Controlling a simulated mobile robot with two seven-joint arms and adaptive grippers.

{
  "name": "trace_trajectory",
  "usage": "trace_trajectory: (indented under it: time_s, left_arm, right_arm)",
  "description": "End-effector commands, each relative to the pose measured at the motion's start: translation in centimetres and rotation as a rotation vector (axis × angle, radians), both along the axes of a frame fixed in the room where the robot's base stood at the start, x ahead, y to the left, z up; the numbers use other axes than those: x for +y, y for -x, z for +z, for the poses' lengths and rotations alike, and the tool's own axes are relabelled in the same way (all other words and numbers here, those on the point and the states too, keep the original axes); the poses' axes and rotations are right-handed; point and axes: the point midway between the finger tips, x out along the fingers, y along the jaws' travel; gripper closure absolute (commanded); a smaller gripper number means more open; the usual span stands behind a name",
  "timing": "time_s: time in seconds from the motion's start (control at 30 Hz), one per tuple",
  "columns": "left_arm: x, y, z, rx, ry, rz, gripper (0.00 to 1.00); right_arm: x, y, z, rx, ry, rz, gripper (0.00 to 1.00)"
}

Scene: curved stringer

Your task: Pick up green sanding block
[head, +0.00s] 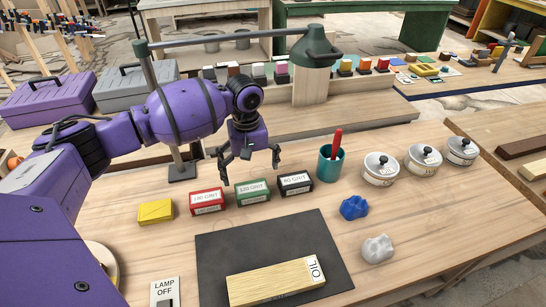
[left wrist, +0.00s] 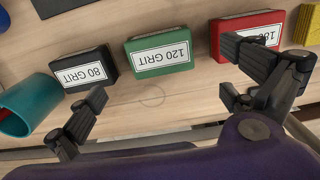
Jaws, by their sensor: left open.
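The green sanding block (head: 252,191), with a white label reading 120 GRIT, sits on the wooden workbench between a red and a black block. My left gripper (head: 248,161) is open and empty, just behind and above the green block in the head view. In the left wrist view its fingers (left wrist: 168,98) are spread wide, one toward the black block and one over the red block's label. The green block lies between and beyond the fingertips, apart from them. My right gripper is not in view.
The red block (head: 207,201) and black block (head: 295,184) flank the green one closely. A yellow block (head: 155,211) lies left, a teal cup (head: 329,165) right. A dark mat (head: 222,258) holds a wooden piece (head: 275,283) in front. White lidded pots (head: 380,169) stand at the right.

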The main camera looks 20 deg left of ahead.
Motion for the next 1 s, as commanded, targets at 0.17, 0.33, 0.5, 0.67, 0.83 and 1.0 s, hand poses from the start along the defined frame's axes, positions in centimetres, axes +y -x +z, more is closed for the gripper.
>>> trace_trajectory:
  time_s: [0.17, 0.33, 0.5, 0.67, 0.83, 1.0]
  left_arm:
    - [0.0, 0.2, -1.7, 0.006, 0.000, 0.001, 0.00]
    - [0.0, 0.2, -3.6, 0.004, -0.001, 0.001, 0.00]
    - [-0.1, 0.3, -6.2, 0.005, -0.001, 0.001, 0.00]
    - [-0.1, 0.3, -7.8, 0.004, 0.000, 0.001, 0.00]
    - [-0.1, 0.3, -7.9, 0.003, 0.000, 0.001, 0.00]
    - [-0.1, 0.3, -7.9, 0.003, 0.000, 0.001, 0.12]
  right_arm:
    - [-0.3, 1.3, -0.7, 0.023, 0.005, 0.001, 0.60]
    - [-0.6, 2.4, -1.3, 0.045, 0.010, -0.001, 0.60]
    - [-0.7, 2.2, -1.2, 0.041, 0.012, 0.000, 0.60]
    - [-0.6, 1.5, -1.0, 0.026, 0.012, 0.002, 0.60]
    - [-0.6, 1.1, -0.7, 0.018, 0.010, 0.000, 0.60]
    - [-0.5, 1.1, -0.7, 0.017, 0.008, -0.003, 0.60]
